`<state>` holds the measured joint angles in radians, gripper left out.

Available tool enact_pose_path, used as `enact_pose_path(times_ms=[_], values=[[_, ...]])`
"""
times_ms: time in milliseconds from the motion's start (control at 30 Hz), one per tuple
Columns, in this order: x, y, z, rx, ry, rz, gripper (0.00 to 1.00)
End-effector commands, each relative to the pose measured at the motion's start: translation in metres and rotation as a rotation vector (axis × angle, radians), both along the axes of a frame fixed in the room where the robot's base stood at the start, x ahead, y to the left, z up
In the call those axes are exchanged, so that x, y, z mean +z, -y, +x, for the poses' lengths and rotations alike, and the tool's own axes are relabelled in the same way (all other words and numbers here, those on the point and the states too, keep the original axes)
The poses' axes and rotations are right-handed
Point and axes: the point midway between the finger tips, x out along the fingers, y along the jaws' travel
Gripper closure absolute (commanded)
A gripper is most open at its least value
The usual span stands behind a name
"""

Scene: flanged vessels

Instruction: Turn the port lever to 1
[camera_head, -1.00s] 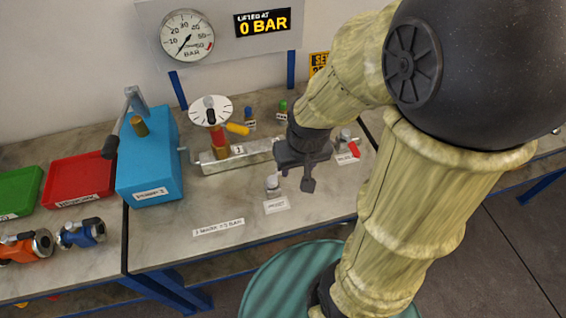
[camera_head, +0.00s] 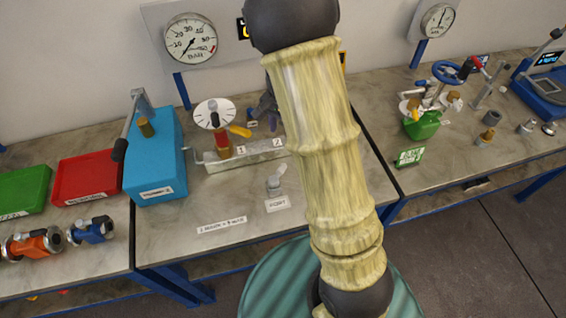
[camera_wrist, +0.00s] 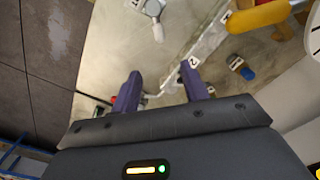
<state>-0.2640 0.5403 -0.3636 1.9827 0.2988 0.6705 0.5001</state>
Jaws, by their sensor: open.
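A yellow lever (camera_head: 240,131) sticks out to the right from a red and brass post (camera_head: 222,143) under a round white dial (camera_head: 215,113). I take it to be the port lever. The post stands on a long silver block (camera_head: 250,156) with labels 1 (camera_head: 240,149) and 2 (camera_head: 278,142). In the wrist view the lever (camera_wrist: 258,15) is at the top right, beyond my fingers, with label 2 (camera_wrist: 193,62) just past the right fingertip. My gripper (camera_wrist: 163,85) is open, empty and apart from the lever. In the head view my arm mostly hides it.
A blue hand pump (camera_head: 152,165) stands left of the block. A pressure gauge (camera_head: 190,40) hangs behind. A capped fitting (camera_head: 274,185) stands in front of the block. A small blue-topped fitting (camera_wrist: 240,66) is near my right finger.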

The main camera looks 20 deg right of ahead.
Motion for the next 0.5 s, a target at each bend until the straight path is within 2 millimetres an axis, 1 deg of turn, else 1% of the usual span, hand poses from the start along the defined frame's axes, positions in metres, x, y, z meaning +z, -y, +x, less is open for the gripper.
enact_pose_path(times_ms=[167,267,367,500], values=[[-0.003,0.000,0.000,0.002,0.000,0.000,0.55],[-0.011,0.000,-0.001,0.002,-0.003,0.000,0.55],[-0.024,0.001,-0.001,0.000,-0.004,0.000,0.55],[-0.047,0.000,-0.001,0.000,-0.006,0.000,0.55]])
